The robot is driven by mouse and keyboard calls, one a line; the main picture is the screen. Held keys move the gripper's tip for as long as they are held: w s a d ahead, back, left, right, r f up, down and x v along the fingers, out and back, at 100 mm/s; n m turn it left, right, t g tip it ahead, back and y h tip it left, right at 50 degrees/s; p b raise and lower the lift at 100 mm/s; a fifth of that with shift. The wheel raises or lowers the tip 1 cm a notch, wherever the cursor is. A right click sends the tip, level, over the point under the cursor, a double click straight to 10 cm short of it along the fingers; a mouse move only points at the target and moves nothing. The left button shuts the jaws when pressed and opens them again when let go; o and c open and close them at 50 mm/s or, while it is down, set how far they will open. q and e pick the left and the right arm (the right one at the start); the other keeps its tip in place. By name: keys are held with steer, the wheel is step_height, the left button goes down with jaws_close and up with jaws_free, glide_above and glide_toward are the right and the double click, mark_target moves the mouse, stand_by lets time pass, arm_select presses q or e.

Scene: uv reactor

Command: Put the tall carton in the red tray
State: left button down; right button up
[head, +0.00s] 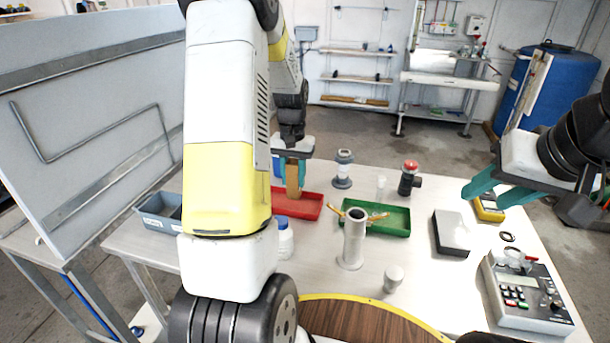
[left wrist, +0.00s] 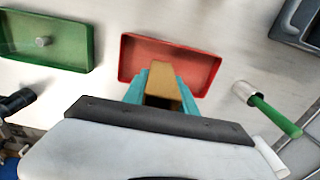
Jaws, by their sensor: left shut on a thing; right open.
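The tall carton (head: 293,180) is a brown upright box held between the teal fingers of my left gripper (head: 292,172). In the left wrist view the carton (left wrist: 164,80) sits between the fingers, in front of the red tray. The red tray (head: 308,207) lies on the table, partly hidden by my left arm; in the left wrist view its inside (left wrist: 198,66) looks empty where it shows. My right gripper (head: 484,195) is open and empty above the table's right side.
A green tray (head: 390,224) lies right of the red tray. A grey metal cylinder (head: 353,240), a white bottle (head: 284,240) and a grey bin (head: 160,212) stand nearby. A control box (head: 530,290) and a dark-edged block (head: 450,233) are at the right.

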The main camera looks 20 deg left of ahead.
mark_target(288, 186)
arm_select(q)
steer(key=shift+w+a, duration=0.1)
steer(key=shift+a, duration=0.45)
steer(key=shift+a+f, duration=0.2)
steer(key=shift+f, duration=0.7)
steer(key=shift+a+f, duration=0.15)
steer(key=shift+f, duration=0.75)
steer(key=shift+f, duration=0.2)
steer(key=c, duration=1)
jaws_free()
